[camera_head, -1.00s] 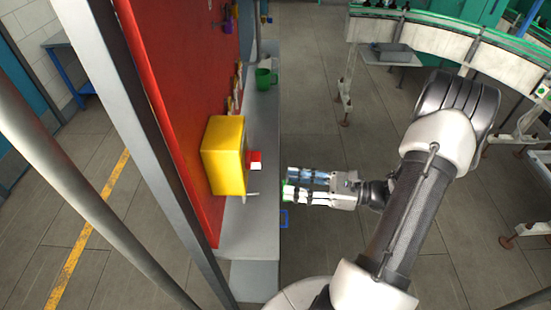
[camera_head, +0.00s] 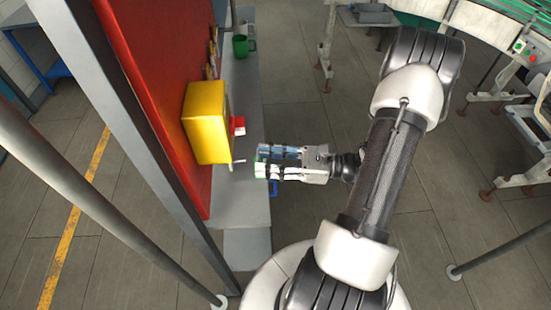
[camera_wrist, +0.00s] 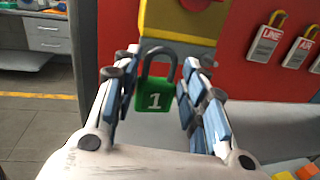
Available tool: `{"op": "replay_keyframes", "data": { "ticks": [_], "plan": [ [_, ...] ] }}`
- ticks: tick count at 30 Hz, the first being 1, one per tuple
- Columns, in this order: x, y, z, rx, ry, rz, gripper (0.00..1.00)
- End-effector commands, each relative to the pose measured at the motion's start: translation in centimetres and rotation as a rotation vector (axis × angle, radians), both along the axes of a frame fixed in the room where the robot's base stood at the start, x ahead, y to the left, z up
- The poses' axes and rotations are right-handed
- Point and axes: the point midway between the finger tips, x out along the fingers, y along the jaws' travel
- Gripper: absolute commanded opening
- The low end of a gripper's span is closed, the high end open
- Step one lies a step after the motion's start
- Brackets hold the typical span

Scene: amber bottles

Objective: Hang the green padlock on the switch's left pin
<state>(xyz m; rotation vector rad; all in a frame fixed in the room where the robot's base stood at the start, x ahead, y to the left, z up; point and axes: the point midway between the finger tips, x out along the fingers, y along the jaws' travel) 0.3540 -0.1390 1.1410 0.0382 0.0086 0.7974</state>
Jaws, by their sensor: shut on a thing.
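The green padlock (camera_wrist: 155,98), marked 1, with a dark shackle pointing up, is between the fingers of my gripper (camera_wrist: 157,100) in the wrist view. The yellow switch box (camera_head: 207,122) with a red and white knob (camera_head: 238,125) is on the red board. A pale pin (camera_head: 238,162) sticks out at its lower edge, a short way left of my fingertips. The box also shows behind the shackle in the wrist view (camera_wrist: 180,20). I cannot tell which pin this is.
Several tags (camera_wrist: 268,38) hang on the red board (camera_head: 150,70). A green mug (camera_head: 241,46) stands on the grey shelf (camera_head: 240,90) below the board. A grey post (camera_head: 130,150) runs along the board's near edge. Open floor lies right of the shelf.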

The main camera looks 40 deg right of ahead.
Motion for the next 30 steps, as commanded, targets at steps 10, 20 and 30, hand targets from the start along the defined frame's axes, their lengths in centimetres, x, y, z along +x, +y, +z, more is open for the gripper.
{"op": "replay_keyframes", "data": {
  "ticks": [10,20,30],
  "plan": [
    [1.2,1.8,-0.2,0.001,0.001,0.001,0.13],
    [2.2,3.4,-0.5,0.001,0.001,0.002,0.13],
    [2.8,4.2,-1.3,0.0,0.0,0.001,0.13]
  ]
}}
